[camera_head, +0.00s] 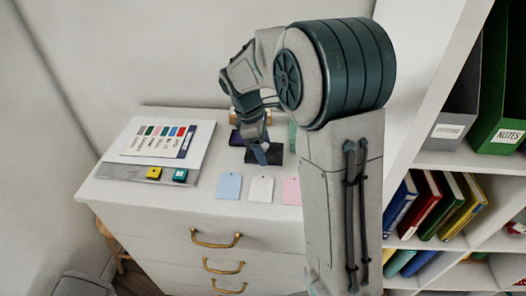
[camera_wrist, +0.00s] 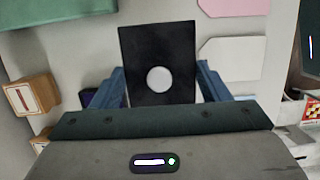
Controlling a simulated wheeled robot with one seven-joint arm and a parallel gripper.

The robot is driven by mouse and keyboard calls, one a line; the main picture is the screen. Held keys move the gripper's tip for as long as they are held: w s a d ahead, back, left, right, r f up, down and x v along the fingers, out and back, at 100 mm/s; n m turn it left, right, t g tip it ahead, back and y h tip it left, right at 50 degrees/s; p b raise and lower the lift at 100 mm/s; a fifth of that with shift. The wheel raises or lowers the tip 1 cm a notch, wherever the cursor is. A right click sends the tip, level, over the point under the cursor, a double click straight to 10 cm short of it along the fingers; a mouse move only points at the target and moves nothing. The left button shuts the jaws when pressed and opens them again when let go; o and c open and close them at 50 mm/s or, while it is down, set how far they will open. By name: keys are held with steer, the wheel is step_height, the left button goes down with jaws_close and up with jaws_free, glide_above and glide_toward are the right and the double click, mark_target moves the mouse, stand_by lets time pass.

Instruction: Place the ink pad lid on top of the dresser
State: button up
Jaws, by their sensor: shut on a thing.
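The ink pad lid is a thin black rectangle with a pale round spot, seen in the wrist view (camera_wrist: 160,35). In the head view it is the dark piece at my fingertips (camera_head: 275,158). My gripper (camera_head: 262,150) is shut on it, with one blue finger on each side in the wrist view (camera_wrist: 161,85). The lid's near edge is hidden by the gripper body. The white dresser (camera_head: 150,207) has gold handles, and the lid is over its top; I cannot tell whether it touches the surface. A dark purple pad (camera_head: 236,138) sits to the left of the lid.
Blue (camera_head: 228,186), white (camera_head: 261,189) and pink (camera_head: 291,191) tags lie along the front. A grey tray (camera_head: 130,172) with a printed sheet (camera_head: 168,139) is on the left. Wooden blocks (camera_wrist: 31,95) stand nearby. A bookshelf (camera_head: 450,160) is at right.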

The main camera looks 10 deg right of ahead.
steer(key=shift+f, duration=1.25)
steer(key=shift+f, duration=0.1)
steer(key=shift+f, duration=0.15)
steer(key=o, duration=1.1)
steer(key=v, duration=1.2)
steer(key=s+d+f+m+t+y, duration=0.1)
steer(key=s+d+m+t, duration=0.1)
steer(key=s+m, duration=0.5)
steer(key=s+d+f+m+t+y, duration=0.1)
steer(key=s+m, duration=0.6)
steer(key=s, duration=0.8)
steer(key=shift+d+f+m+t+y, duration=0.3)
steer(key=shift+d+f+t+y, duration=0.15)
steer(key=shift+d, duration=0.65)
